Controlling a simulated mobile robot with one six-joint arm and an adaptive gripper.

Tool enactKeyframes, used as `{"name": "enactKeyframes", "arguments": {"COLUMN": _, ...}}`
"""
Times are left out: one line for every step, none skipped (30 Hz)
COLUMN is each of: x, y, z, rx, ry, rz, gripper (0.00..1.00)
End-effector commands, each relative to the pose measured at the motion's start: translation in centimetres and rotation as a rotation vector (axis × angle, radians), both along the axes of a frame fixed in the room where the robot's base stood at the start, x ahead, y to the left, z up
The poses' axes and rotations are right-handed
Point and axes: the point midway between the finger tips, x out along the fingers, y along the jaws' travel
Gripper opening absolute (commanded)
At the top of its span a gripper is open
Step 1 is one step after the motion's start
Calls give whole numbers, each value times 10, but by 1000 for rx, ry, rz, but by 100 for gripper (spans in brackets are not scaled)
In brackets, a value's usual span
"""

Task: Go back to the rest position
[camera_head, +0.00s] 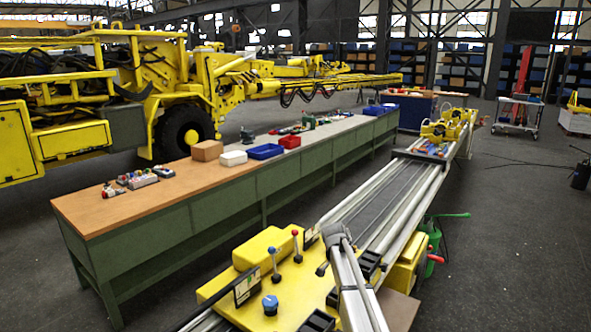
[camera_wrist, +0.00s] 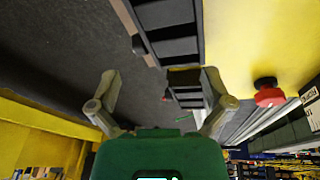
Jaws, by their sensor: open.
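My gripper (camera_wrist: 160,85) shows in the wrist view with its two grey fingers spread wide apart. It is open and nothing is held between the fingertips. Black slotted holders (camera_wrist: 172,40) lie beyond the fingers along the edge of a yellow surface (camera_wrist: 255,40). A red knob (camera_wrist: 268,92) is to the right of the right finger, apart from it. In the head view my pale grey arm reaches in at the bottom centre, beside the yellow console (camera_head: 300,280). The fingers cannot be made out there.
The console carries a blue-topped lever (camera_head: 272,250), a red-topped lever (camera_head: 295,234) and a blue knob (camera_head: 270,305). Long rails (camera_head: 385,195) run away from it. A green workbench (camera_head: 190,215) with boxes stands left. Open floor (camera_head: 520,230) lies right.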

Motion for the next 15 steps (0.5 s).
{"name": "enactKeyframes", "arguments": {"x": -34, "y": -3, "z": -11, "rx": 12, "ry": 21, "rz": 50, "gripper": 100}}
{"name": "enactKeyframes", "arguments": {"x": -48, "y": -4, "z": -15, "rx": 20, "ry": 32, "rz": 83, "gripper": 100}}
{"name": "enactKeyframes", "arguments": {"x": -66, "y": -4, "z": -20, "rx": 31, "ry": 49, "rz": 131, "gripper": 100}}
{"name": "enactKeyframes", "arguments": {"x": -80, "y": -5, "z": -23, "rx": 39, "ry": 61, "rz": 166, "gripper": 100}}
{"name": "enactKeyframes", "arguments": {"x": -93, "y": -5, "z": -26, "rx": 49, "ry": 71, "rz": 200, "gripper": 100}}
{"name": "enactKeyframes", "arguments": {"x": -111, "y": -5, "z": -31, "rx": 59, "ry": 85, "rz": 248, "gripper": 100}}
{"name": "enactKeyframes", "arguments": {"x": -124, "y": -6, "z": -34, "rx": 69, "ry": 95, "rz": 284, "gripper": 100}}
{"name": "enactKeyframes", "arguments": {"x": -137, "y": -6, "z": -37, "rx": 78, "ry": 104, "rz": 319, "gripper": 100}}
{"name": "enactKeyframes", "arguments": {"x": -155, "y": -6, "z": -42, "rx": 89, "ry": 117, "rz": 367, "gripper": 100}}
{"name": "enactKeyframes", "arguments": {"x": -168, "y": -6, "z": -45, "rx": 99, "ry": 126, "rz": 403, "gripper": 100}}
{"name": "enactKeyframes", "arguments": {"x": -182, "y": -6, "z": -48, "rx": 108, "ry": 133, "rz": 439, "gripper": 100}}
{"name": "enactKeyframes", "arguments": {"x": -199, "y": -6, "z": -53, "rx": 120, "ry": 144, "rz": 487, "gripper": 100}}
{"name": "enactKeyframes", "arguments": {"x": -212, "y": -6, "z": -56, "rx": 129, "ry": 150, "rz": 523, "gripper": 100}}
{"name": "enactKeyframes", "arguments": {"x": -225, "y": -6, "z": -58, "rx": 138, "ry": 157, "rz": 559, "gripper": 100}}
{"name": "enactKeyframes", "arguments": {"x": -241, "y": -5, "z": -62, "rx": 150, "ry": 163, "rz": 604, "gripper": 100}}
